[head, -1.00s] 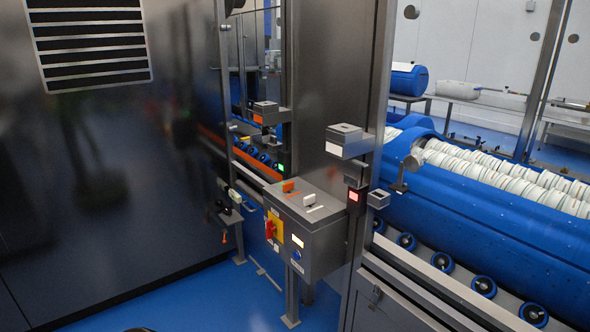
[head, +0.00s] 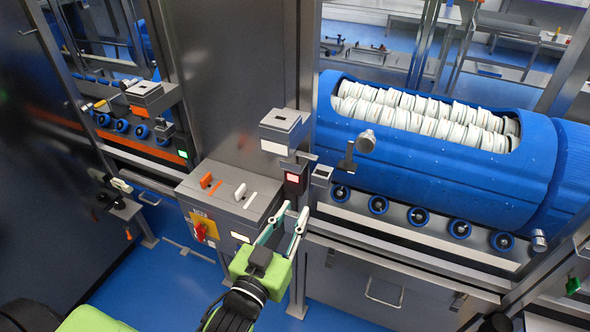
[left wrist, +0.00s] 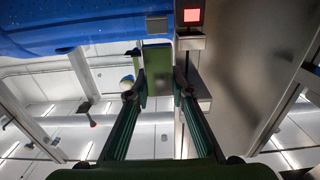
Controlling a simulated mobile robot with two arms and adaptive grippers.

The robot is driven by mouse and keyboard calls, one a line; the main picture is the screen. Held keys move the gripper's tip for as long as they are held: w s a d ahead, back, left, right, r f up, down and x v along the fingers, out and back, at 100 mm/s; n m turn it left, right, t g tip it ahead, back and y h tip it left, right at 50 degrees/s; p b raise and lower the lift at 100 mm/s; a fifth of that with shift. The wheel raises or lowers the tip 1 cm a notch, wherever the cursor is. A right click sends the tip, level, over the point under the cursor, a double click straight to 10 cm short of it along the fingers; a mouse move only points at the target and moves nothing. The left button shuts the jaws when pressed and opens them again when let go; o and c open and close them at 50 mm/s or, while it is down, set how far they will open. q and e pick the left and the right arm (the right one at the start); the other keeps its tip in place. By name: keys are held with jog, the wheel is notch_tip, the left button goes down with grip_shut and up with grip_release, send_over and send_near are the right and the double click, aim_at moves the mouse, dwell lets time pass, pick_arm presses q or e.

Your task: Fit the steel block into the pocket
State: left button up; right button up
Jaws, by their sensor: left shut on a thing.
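My left gripper (head: 294,212) reaches up from the bottom of the head view, in front of the control box. In the left wrist view my left gripper (left wrist: 156,90) is shut on a flat-sided block (left wrist: 157,60), which looks green-tinted and is taken to be the steel block. In the head view the block is mostly hidden by the fingers. A small steel holder (head: 321,175), which looks like the pocket, sits beside a red-lit lamp (head: 292,178), above and right of the fingertips. My right gripper is not seen.
The control box (head: 225,205) with orange and white levers stands just left of the fingers. A slotted grey box (head: 285,125) on the post is above. A blue tub (head: 440,155) of white discs lies on rollers at right. A similar station with a green lamp (head: 183,154) is at left.

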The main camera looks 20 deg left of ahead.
pick_arm(q)
notch_tip(320, 180, up, 3)
jog(key=w+p, duration=0.2)
send_near(328, 147)
jog(key=shift+w, duration=1.25)
jog(key=shift+w+r, duration=0.15)
jog(key=shift+w, duration=1.95)
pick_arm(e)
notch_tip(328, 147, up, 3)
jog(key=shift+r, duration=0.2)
pick_arm(q)
jog(key=shift+w, duration=0.1)
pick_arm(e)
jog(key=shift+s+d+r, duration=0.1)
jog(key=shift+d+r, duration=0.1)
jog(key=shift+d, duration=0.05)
